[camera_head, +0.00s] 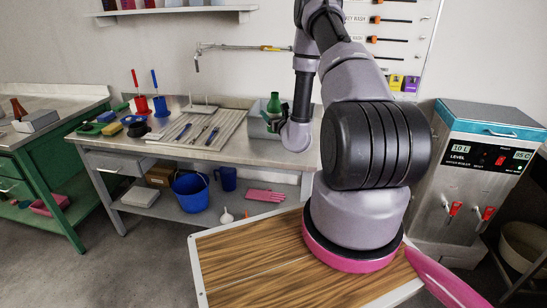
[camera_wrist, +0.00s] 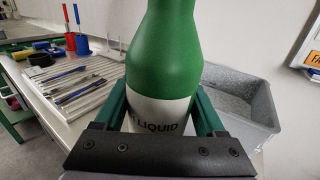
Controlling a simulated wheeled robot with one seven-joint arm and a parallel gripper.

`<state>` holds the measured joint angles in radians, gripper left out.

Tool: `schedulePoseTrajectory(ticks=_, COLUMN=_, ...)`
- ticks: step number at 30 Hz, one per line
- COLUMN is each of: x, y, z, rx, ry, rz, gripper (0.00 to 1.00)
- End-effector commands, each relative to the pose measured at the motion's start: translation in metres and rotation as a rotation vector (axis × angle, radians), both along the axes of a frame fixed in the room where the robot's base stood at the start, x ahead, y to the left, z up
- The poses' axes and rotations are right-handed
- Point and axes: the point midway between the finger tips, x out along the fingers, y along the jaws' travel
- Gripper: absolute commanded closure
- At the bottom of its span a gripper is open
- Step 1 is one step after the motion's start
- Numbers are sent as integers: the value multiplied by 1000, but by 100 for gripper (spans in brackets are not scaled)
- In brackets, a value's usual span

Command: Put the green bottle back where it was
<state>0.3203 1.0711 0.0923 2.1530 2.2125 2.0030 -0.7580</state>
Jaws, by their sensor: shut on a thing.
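The green bottle (camera_wrist: 165,50) has a white label with the word "LIQUID" and stands upright between the fingers of my gripper (camera_wrist: 162,100). The gripper is shut on its lower body. In the head view the bottle (camera_head: 273,103) shows near the right end of the steel counter (camera_head: 235,151), with my gripper (camera_head: 277,118) partly hidden by the wrist. A grey bin (camera_wrist: 262,110) lies behind and to the right of the bottle in the wrist view. The bottle's base is hidden, so I cannot tell whether it touches the counter.
A ribbed drainboard (camera_head: 228,132) with utensils lies left of the bottle. Red (camera_head: 141,104) and blue (camera_head: 160,106) brush holders stand farther left. A faucet (camera_head: 230,47) reaches out above the counter. A water boiler (camera_head: 470,170) stands to the right.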

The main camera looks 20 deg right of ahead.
Motion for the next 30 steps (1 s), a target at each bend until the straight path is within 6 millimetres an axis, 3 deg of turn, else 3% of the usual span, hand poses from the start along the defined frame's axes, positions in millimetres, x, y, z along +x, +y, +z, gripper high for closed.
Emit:
schedulePoseTrajectory(ticks=3, x=5, y=-18, z=-5, rx=-2, ry=1, rz=2, gripper=100)
schedulePoseTrajectory(ticks=10, x=9, y=-40, z=-17, rx=-5, ry=8, rz=5, gripper=100)
schedulePoseTrajectory(ticks=17, x=9, y=-42, z=-58, rx=-3, ry=10, rz=6, gripper=100)
schedulePoseTrajectory(ticks=24, x=9, y=-41, z=-77, rx=-5, ry=8, rz=7, gripper=100)
schedulePoseTrajectory(ticks=30, x=9, y=-41, z=-107, rx=-4, ry=10, rz=8, gripper=100)
